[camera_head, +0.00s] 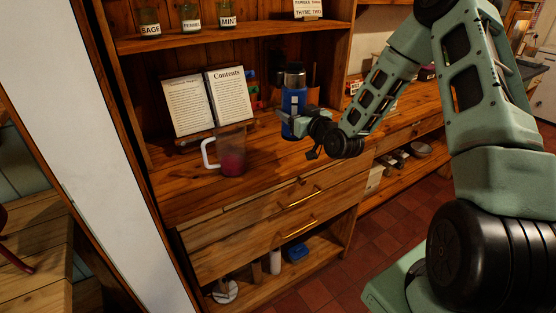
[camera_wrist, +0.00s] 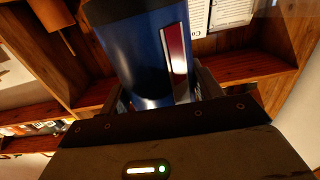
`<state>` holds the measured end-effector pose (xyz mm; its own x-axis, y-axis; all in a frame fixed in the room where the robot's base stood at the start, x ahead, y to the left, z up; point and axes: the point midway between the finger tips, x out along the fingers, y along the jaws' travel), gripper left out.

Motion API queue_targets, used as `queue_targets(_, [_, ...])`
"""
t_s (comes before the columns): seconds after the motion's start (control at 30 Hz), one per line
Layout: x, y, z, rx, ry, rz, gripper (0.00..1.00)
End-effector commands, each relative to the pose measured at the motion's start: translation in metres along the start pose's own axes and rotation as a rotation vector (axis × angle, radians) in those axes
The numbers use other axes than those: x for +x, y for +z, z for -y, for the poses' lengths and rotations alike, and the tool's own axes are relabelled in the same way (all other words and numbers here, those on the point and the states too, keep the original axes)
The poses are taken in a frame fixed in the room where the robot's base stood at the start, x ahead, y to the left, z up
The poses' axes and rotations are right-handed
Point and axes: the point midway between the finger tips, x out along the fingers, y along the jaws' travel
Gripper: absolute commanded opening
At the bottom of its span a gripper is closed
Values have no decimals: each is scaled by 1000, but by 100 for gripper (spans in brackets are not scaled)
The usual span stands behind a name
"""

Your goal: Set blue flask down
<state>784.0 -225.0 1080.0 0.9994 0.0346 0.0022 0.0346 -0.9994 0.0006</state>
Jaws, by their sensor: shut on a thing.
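The blue flask (camera_head: 292,101) has a dark and grey top and stands upright in the head view, at the front right of the pine counter (camera_head: 188,192). My gripper (camera_head: 287,118) is shut around its body from the right. In the wrist view the blue flask (camera_wrist: 150,58) fills the space between the fingers, with a red and white stripe on its side. My gripper (camera_wrist: 160,100) hides its lower part there. I cannot tell whether the flask's base touches the counter.
A glass jug (camera_head: 231,155) with red contents stands left of the flask. An open book (camera_head: 208,101) on a stand is behind it. Jars (camera_head: 190,19) line the shelf above. The counter's front right area is clear. Drawers with brass handles (camera_head: 299,198) are below.

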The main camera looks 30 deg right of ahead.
Motion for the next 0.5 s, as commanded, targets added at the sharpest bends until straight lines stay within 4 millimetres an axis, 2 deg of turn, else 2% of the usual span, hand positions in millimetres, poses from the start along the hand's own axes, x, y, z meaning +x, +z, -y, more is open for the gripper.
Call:
queue_targets(0.3, [0,44,0,4,1,1,26])
queue_targets(0.5, [0,56,0,1,1,-2,26])
